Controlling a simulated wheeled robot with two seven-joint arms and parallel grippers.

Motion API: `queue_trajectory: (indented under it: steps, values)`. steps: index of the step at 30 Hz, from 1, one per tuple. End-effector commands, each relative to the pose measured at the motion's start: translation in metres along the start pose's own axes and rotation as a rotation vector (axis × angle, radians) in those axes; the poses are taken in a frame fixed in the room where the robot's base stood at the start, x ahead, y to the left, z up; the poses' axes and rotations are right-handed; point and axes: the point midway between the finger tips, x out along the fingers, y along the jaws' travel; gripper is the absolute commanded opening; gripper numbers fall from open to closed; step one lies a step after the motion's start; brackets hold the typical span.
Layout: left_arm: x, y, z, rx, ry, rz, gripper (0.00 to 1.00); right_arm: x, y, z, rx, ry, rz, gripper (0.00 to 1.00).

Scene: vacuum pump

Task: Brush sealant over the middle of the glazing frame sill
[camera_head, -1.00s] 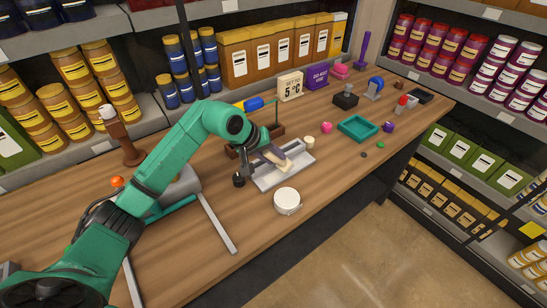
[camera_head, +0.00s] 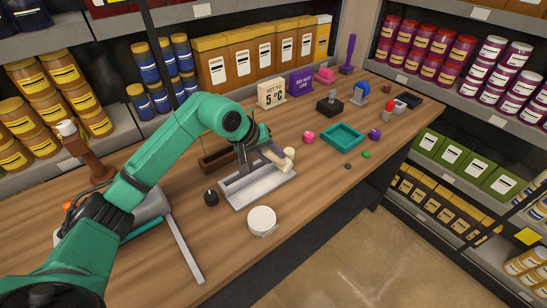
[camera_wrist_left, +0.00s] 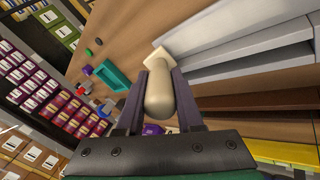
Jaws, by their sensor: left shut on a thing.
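My left gripper (camera_head: 269,153) is shut on a brush with a cream handle (camera_wrist_left: 160,92). In the left wrist view its pale, flat head (camera_wrist_left: 157,58) points away from the gripper. The glazing frame (camera_head: 257,190) is a light grey piece with raised rails, lying on the wooden bench. The brush (camera_head: 277,161) is over the right end of the frame in the head view. Whether its head touches the sill cannot be told. In the wrist view the frame (camera_wrist_left: 240,52) lies to the right of the brush head. My right gripper is not in view.
A round white tub (camera_head: 262,220) stands in front of the frame, and a small black object (camera_head: 211,198) at its left. Loaded shelves line the back.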

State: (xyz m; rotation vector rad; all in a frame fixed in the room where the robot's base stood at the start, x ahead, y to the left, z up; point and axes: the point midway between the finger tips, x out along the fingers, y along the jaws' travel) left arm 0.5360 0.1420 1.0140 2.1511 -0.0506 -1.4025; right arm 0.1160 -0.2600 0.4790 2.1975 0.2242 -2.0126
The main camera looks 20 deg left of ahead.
Motion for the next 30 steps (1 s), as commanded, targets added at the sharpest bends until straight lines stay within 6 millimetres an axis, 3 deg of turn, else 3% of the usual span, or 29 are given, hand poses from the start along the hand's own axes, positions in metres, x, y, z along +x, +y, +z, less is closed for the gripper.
queue_trajectory:
  steps: [1,18,30]
  values:
    - [-0.01,0.005,-0.004,0.001,0.005,0.003,0.0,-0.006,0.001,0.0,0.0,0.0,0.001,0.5]
    - [-0.057,0.023,-0.013,-0.011,0.011,-0.001,0.0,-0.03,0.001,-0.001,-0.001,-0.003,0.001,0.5]
    - [-0.062,0.024,-0.014,-0.013,0.012,-0.003,0.0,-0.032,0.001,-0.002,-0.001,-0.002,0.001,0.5]
